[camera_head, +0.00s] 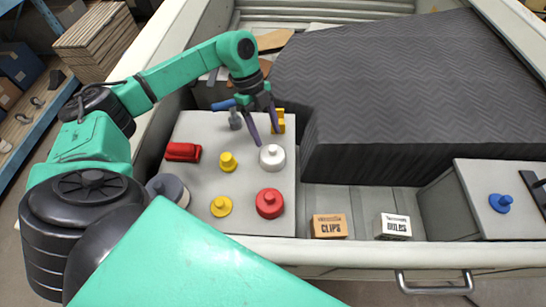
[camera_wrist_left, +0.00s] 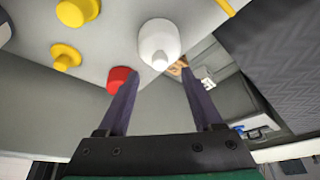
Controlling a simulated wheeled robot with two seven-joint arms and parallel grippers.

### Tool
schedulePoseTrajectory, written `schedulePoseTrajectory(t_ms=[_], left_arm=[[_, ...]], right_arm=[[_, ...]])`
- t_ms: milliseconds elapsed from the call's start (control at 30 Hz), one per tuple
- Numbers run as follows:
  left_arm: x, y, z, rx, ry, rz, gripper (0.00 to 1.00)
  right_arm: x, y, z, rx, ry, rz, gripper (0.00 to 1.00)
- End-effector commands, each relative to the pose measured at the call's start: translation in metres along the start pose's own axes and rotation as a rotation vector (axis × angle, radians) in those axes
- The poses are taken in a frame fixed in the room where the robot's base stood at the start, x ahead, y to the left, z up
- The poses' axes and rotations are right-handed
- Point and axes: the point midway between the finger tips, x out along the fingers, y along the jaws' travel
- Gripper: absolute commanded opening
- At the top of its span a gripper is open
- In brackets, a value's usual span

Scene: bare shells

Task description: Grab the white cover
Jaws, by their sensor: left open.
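The white cover (camera_head: 272,157) is a round cap with a small knob, resting on the grey panel (camera_head: 200,140) at its right side. In the left wrist view the white cover (camera_wrist_left: 159,42) lies just beyond the fingertips. My left gripper (camera_head: 265,136) is open, pointing down just behind and above the white cover, with nothing between its fingers. In the left wrist view the open fingers (camera_wrist_left: 160,74) are spread apart and the cover is not gripped. My right gripper is not in view.
A red cover (camera_head: 269,203), yellow caps (camera_head: 228,162) (camera_head: 221,206), a red block (camera_head: 183,152) and a yellow part (camera_head: 279,121) share the panel. A large dark padded block (camera_head: 400,85) rises to the right. Boxes labelled clips (camera_head: 330,226) and another (camera_head: 394,227) stand lower right.

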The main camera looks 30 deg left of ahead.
Motion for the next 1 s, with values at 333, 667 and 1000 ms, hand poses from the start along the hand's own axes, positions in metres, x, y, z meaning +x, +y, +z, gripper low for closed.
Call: schedulePoseTrajectory(t_ms=[333, 667, 1000], left_arm=[[0.047, 0.0, -0.003, -0.001, 0.0, 0.0, 0.67], [0.046, 0.0, -0.003, -0.001, 0.0, 0.001, 0.0], [0.043, 0.0, -0.003, -0.001, 0.0, 0.001, 0.0]], right_arm=[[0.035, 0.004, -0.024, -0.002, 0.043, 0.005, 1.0], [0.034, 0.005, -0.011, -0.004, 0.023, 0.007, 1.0], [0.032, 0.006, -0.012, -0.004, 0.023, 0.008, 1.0]])
